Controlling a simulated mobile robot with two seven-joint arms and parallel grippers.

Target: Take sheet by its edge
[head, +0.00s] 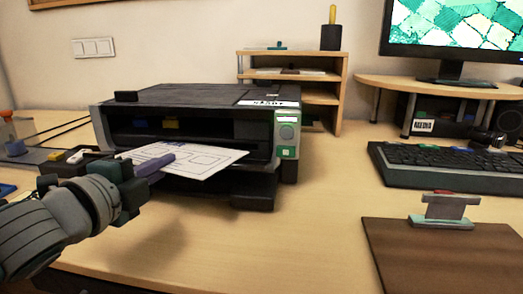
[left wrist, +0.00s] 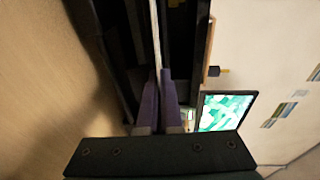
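The white printed sheet (head: 196,160) sticks out of the front slot of the dark printer (head: 190,105), roughly level above the table. In the left wrist view the sheet (left wrist: 156,35) shows edge-on as a thin pale strip. My left gripper (head: 158,165) is at the sheet's near left edge, one purple finger lying over its top. In the left wrist view the two fingers (left wrist: 158,88) stand close together, one on each face of the sheet, and look shut on it. The sheet's far part is hidden inside the printer. My right gripper is not in view.
A green button panel (head: 287,135) is on the printer's right front. A brown clipboard (head: 450,255) and a keyboard (head: 445,165) lie at the right. A wooden shelf (head: 340,90) stands behind. The table in front of the printer is clear.

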